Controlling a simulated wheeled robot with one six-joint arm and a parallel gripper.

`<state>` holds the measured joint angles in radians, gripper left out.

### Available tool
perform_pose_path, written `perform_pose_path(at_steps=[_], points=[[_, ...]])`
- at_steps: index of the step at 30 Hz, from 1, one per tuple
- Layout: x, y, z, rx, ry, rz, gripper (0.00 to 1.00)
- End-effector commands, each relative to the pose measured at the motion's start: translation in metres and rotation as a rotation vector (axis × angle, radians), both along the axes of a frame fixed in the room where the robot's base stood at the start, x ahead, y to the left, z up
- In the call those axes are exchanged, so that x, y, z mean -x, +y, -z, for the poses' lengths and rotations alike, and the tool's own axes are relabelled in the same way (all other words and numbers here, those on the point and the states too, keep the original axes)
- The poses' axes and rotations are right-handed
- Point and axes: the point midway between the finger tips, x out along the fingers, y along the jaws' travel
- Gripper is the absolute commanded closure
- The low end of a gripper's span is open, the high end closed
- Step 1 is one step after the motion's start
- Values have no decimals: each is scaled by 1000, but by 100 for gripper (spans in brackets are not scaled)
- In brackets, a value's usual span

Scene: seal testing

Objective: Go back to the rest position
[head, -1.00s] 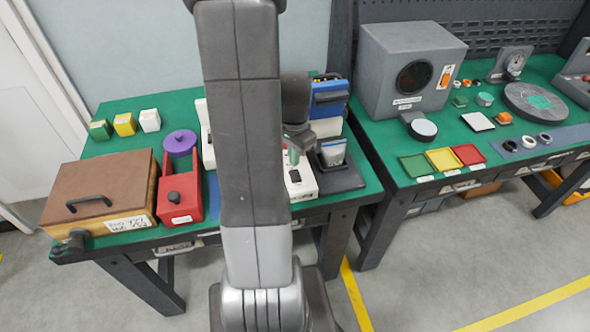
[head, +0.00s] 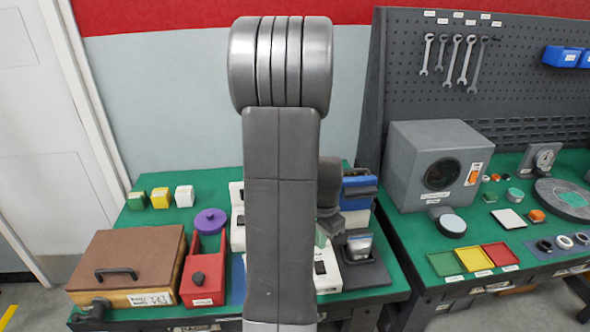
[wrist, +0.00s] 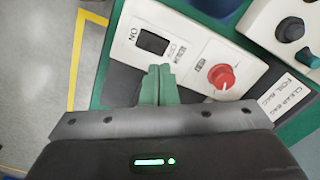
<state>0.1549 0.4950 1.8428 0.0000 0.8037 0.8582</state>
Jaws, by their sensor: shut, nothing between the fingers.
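My gripper (wrist: 158,85) shows in the wrist view with its green fingers together and nothing between them. It is over a white control box (wrist: 190,60) with a black rocker switch (wrist: 153,42) marked ON and a red knob (wrist: 221,77). I cannot tell whether the fingertips touch the box. In the head view my arm stands in front of the left table, and the gripper (head: 320,238) shows only in small part beside the arm, above the white box (head: 327,272).
The left green table holds a brown wooden box (head: 130,258), a red box (head: 203,275), a purple disc (head: 210,221) and a blue device (head: 360,190). The right table holds a grey chamber (head: 437,165) and coloured trays (head: 473,258). Wrenches (head: 461,60) hang on the pegboard.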

Motion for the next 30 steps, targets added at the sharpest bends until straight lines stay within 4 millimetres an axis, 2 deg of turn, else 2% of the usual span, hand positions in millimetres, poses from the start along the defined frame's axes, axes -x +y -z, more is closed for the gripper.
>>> perform_pose_path(at_steps=[16,20,30], points=[[0,0,62,0,1,0,100],[0,0,68,0,0,0,100],[0,0,64,0,0,0,100]])
